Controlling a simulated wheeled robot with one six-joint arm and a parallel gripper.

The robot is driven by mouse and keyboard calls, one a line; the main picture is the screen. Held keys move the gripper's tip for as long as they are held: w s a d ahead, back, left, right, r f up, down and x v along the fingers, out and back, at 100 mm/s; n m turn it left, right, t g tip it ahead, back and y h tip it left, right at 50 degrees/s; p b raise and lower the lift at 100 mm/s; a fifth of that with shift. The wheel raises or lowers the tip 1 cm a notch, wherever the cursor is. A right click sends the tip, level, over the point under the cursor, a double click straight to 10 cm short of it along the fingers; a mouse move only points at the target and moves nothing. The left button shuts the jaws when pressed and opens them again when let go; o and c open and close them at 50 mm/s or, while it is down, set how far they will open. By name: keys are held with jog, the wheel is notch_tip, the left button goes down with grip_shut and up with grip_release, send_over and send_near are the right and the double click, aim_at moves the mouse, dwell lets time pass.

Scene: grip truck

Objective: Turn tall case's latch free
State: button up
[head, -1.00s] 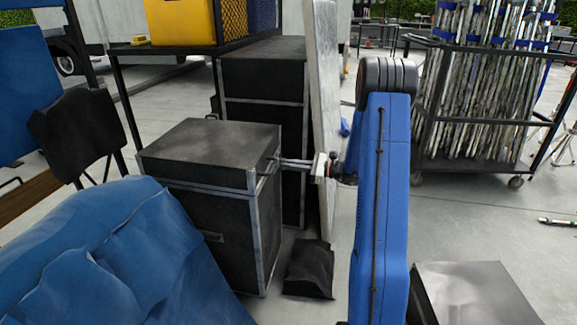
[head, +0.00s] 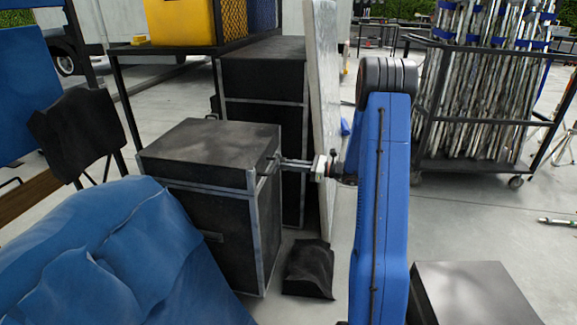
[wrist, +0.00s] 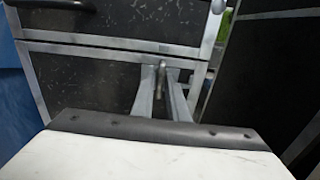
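A black case with metal edges (head: 212,218) stands left of my arm. A taller black case (head: 262,75) stands behind it. My gripper (head: 279,161) reaches in from the right to the front case's right side, near its top edge. In the wrist view, my gripper's two fingers (wrist: 161,72) point at the case (wrist: 90,88) just below its lid seam. A small metal latch (wrist: 162,74) sits between the fingertips, and they appear closed on it. Its far end is hard to make out.
A black handle (wrist: 67,4) shows above the seam. A pale upright panel (head: 323,110) stands just behind my gripper. A black bag (head: 308,268) lies on the floor below. A blue cover (head: 100,255) is at the left, and a pole cart (head: 490,165) is at the right.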

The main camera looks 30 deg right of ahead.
jog(key=shift+o, duration=0.9)
jog(key=v, duration=1.7)
jog(key=shift+d, duration=0.2)
jog(key=shift+s, duration=0.15)
jog(key=shift+a, duration=0.1)
